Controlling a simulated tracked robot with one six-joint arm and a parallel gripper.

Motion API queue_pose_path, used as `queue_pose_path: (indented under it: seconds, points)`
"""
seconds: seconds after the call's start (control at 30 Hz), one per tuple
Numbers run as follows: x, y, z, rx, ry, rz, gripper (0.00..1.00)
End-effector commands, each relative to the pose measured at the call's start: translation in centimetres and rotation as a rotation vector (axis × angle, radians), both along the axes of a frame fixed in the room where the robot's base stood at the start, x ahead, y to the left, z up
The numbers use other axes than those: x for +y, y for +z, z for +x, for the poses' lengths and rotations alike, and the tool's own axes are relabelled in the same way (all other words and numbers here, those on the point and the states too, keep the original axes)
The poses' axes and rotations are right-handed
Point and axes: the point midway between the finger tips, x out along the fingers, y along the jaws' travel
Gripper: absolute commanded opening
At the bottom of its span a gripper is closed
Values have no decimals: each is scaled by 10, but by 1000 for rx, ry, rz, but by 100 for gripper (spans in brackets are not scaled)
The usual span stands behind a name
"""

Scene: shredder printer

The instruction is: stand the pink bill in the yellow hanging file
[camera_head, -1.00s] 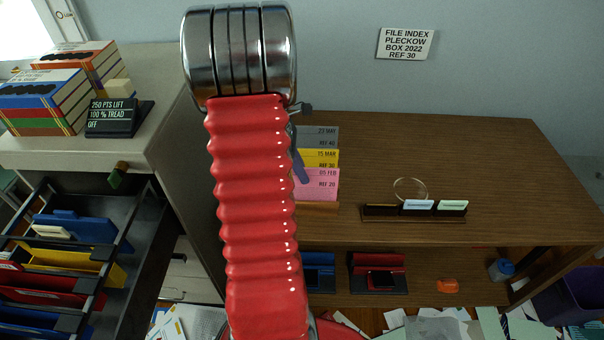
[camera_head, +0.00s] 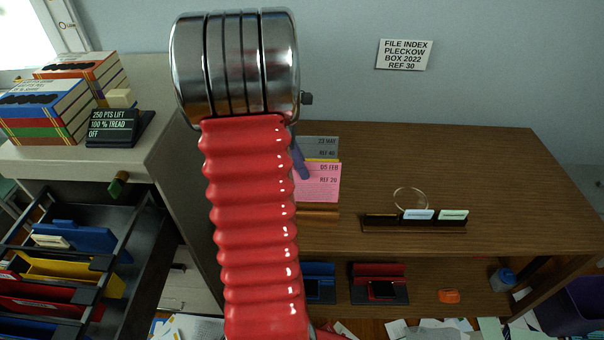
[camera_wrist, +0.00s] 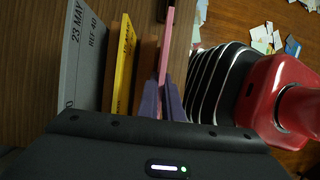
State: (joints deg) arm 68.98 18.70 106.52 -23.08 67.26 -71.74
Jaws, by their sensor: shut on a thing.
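The pink bill (camera_head: 321,184), marked 05 FEB REF 20, is upright in front of a yellow bill (camera_head: 322,160) and a grey bill (camera_head: 320,147) at the wooden rack (camera_head: 318,211). My gripper (camera_head: 299,160) is mostly hidden behind my red arm. In the wrist view my purple fingers (camera_wrist: 162,98) are shut on the pink bill (camera_wrist: 168,45), seen edge-on, apart from the yellow bill (camera_wrist: 124,60). The yellow hanging file (camera_head: 72,272) hangs in the open drawer at lower left, between a blue file (camera_head: 90,238) and a red file (camera_head: 45,300).
The dark drawer frame (camera_head: 150,235) sticks out beside the grey cabinet. Boxes (camera_head: 45,110) and a black sign (camera_head: 118,128) stand on the cabinet. A dark stand with cards (camera_head: 415,226) is right of the rack. The right of the wooden desk (camera_head: 480,165) is clear.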

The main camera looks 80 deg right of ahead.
Motion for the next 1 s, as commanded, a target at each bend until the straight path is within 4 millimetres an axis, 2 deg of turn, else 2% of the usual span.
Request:
queue_pose_path:
  seconds: [0.53, 0.87, 1.0]
  points:
    - [0, 44, 0, 0, 0, 0, 0]
    - [0, 46, 0, 0, 1, 1, 0]
    - [0, 45, 6, 0, -1, 0, 0]
